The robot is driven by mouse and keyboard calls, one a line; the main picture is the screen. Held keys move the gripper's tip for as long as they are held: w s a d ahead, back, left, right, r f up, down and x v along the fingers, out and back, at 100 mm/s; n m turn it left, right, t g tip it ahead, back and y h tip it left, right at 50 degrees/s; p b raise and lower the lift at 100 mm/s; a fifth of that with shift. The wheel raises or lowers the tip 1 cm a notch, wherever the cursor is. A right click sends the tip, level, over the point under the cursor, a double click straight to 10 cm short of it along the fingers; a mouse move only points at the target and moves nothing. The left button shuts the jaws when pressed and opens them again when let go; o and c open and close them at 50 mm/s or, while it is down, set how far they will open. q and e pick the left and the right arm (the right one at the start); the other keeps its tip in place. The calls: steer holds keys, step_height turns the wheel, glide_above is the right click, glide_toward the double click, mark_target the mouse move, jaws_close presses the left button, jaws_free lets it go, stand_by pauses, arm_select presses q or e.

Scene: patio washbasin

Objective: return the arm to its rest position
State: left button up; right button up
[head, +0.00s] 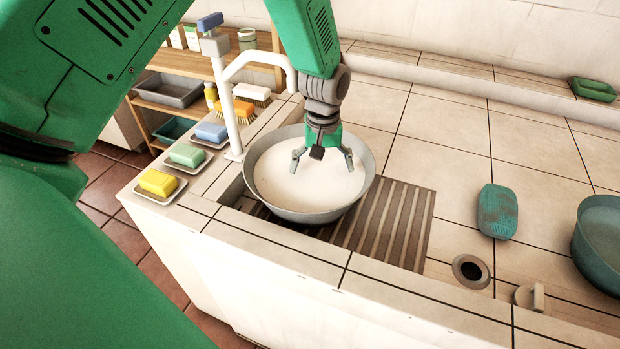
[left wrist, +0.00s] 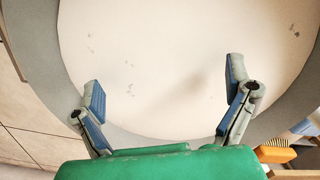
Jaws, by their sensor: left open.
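My left gripper (head: 322,163) hangs over a round grey basin (head: 310,214) with a pale inside. Its fingers are spread apart with nothing between them. In the left wrist view the left gripper (left wrist: 165,103) also shows open, with the pale basin floor (left wrist: 180,60) beyond the fingertips. I cannot tell whether the fingertips touch the basin. My green left arm comes in from the upper left and passes beside the white tap. My right gripper is not in view.
A white tap (head: 229,110) stands left of the basin. Yellow (head: 158,182), green (head: 187,155) and blue (head: 211,132) soaps sit on dishes along the ledge. A teal brush-like piece (head: 497,211), a drain hole (head: 470,271) and a teal bowl (head: 602,240) lie to the right.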

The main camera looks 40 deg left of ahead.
arm_select(q)
step_height(320, 180, up, 8)
steer(key=shift+r, duration=0.25)
